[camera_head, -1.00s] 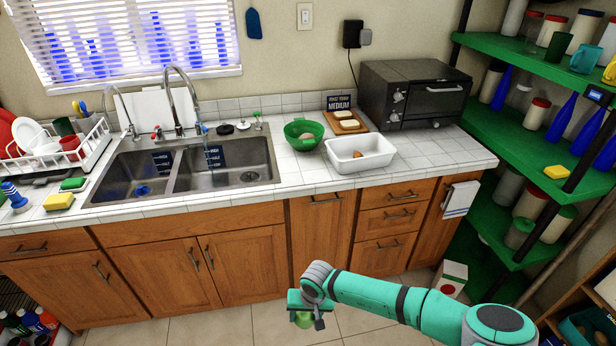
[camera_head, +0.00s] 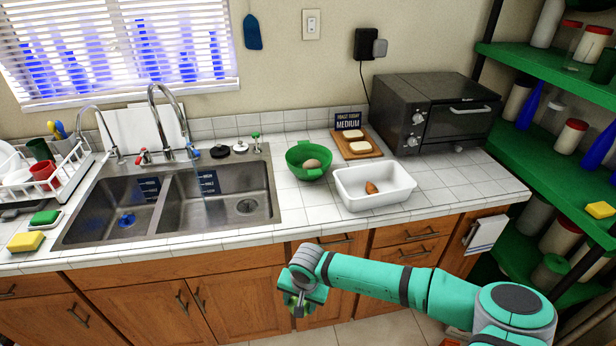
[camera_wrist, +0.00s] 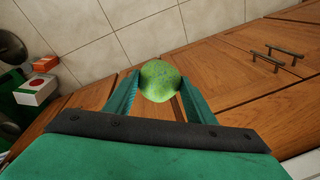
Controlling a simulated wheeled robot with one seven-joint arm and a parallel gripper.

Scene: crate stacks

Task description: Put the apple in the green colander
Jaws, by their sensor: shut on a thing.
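A green apple (camera_wrist: 160,80) sits between the two fingers of my gripper (camera_wrist: 158,92) in the wrist view. My gripper is shut on it. In the head view my gripper (camera_head: 300,302) hangs in front of the wooden cabinet doors, below the counter's front edge, and mostly hides the apple. The green colander (camera_head: 297,169) stands upright on the tiled counter, right of the sink, up and beyond my gripper.
A white bin (camera_head: 345,192) with a small orange-brown thing in it stands right of the colander. Behind are a board with bread (camera_head: 372,153) and a black toaster oven (camera_head: 440,112). The sink (camera_head: 225,200) lies left. The counter edge stands between my gripper and the colander.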

